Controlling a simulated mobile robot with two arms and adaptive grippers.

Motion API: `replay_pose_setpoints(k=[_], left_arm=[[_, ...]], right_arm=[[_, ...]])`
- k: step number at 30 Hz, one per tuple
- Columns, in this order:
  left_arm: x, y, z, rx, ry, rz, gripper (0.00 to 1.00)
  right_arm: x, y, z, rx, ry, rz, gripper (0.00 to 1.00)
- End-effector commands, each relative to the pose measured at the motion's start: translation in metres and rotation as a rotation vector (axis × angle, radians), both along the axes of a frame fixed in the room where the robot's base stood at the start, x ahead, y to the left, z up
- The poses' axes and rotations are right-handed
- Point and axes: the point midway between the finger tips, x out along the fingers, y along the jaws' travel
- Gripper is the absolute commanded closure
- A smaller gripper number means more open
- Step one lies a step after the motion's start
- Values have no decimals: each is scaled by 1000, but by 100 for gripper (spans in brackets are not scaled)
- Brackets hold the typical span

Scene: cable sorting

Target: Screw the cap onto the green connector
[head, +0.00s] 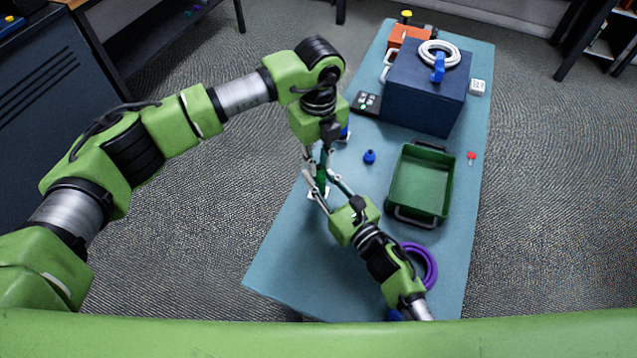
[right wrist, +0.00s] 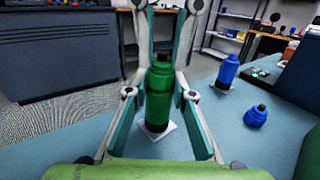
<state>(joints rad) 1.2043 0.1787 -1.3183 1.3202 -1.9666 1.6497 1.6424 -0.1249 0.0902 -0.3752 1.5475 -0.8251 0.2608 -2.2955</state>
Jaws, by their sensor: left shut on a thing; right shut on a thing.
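The green connector (right wrist: 157,113) stands upright on a small white plate in the right wrist view; it shows in the head view (head: 322,172), partly hidden. My right gripper (right wrist: 158,128) is shut on its body from the side; in the head view it reaches from the lower right (head: 324,190). My left gripper (head: 322,158) points down from above, shut on the upper green part with a dark tip, apparently the cap (right wrist: 160,69). Its fingers show on both sides of that part. The cap lines up over the connector; I cannot tell how tightly they join.
A blue connector (right wrist: 228,72) stands on another white plate nearby. A loose blue piece (head: 369,157) lies beside the green tray (head: 446,182). A purple cable coil (head: 430,268) lies by my right arm. A dark blue box (head: 425,98) with a white coil stands at the back.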

Motion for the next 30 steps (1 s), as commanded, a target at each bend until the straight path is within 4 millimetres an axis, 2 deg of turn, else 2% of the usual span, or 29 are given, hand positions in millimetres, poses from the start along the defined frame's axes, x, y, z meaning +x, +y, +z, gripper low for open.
replay_pose_setpoints(k=[5, 30], left_arm=[[1, 0, 0, 1, -2, -238, 100], [0, -1, -1, 2, 1, -1858, 100]], right_arm=[[0, 0, 0, 0, 0, 0, 100], [0, 0, 0, 0, 0, 0, 100]])
